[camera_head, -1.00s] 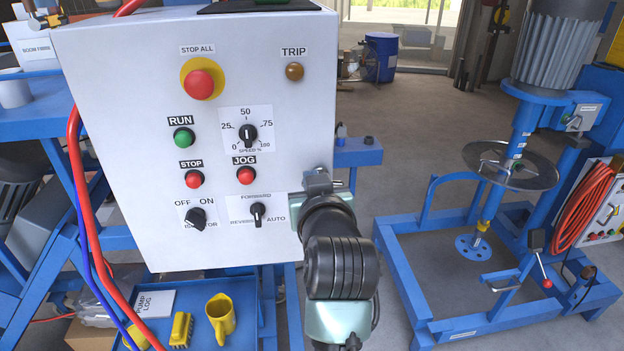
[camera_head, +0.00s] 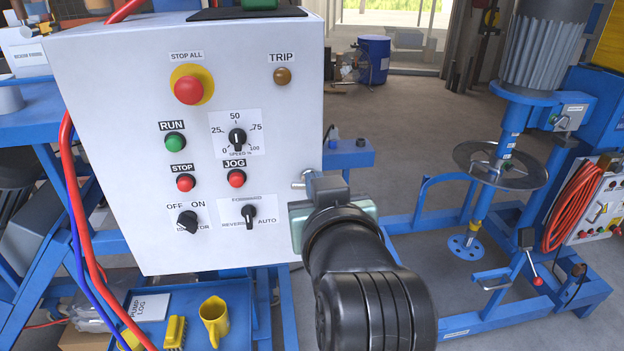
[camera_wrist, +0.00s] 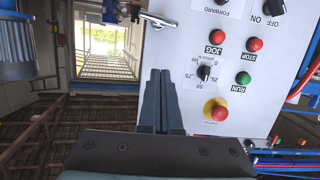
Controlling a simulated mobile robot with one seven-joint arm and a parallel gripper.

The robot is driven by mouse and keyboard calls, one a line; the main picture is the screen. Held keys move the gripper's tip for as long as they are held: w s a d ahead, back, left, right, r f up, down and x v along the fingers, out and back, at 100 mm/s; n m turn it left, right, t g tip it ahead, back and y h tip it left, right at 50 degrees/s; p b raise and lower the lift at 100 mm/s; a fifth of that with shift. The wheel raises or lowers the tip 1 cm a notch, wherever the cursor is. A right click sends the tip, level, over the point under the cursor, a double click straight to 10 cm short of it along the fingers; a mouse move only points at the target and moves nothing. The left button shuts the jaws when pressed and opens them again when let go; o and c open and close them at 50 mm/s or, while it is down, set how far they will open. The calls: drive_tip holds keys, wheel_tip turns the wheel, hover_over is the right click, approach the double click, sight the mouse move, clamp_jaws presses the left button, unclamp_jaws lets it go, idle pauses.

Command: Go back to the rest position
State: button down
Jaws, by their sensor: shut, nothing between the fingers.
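My gripper (camera_wrist: 158,100) shows in the wrist view with its two dark fingers together and nothing between them. In the head view my wrist is at the panel's lower right edge and hides the fingers. The white control panel (camera_head: 110,130) fills the left of the head view. It carries a red stop-all button (camera_head: 188,90), an amber trip lamp (camera_head: 282,76), a green run button (camera_head: 175,142), a speed dial (camera_head: 237,138), an isolator knob (camera_head: 187,221) and a forward/reverse/auto selector (camera_head: 249,213). No contact between fingers and panel is visible.
The blue mixer stand (camera_head: 500,180) with its disc stands at the right. Red and blue hoses (camera_head: 75,200) run down the panel's left side. Open floor lies between panel and mixer.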

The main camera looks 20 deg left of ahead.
drive_tip(key=shift+s, duration=0.1)
idle(0.4)
drive_tip(key=d+r+m+t+h, duration=0.15)
drive_tip(key=d+r+t, duration=0.25)
drive_tip(key=r, duration=0.4)
drive_tip(key=d+r+m+t+h, duration=0.1)
drive_tip(key=d+r+m+t, duration=0.1)
drive_tip(key=d+r+t, duration=0.45)
drive_tip(key=s+d+r+m+t+h, duration=0.2)
drive_tip(key=s+d+r, duration=0.1)
drive_tip(key=s+r, duration=0.2)
drive_tip(key=s+d+r+m+t+h, duration=0.1)
drive_tip(key=s+d+r+t+h, duration=0.1)
drive_tip(key=r, duration=0.6)
drive_tip(key=s+d+h, duration=0.1)
drive_tip(key=s, duration=0.1)
drive_tip(key=shift+s+m+h, duration=0.35)
drive_tip(key=shift+s, duration=0.05)
drive_tip(key=shift+d, duration=0.1)
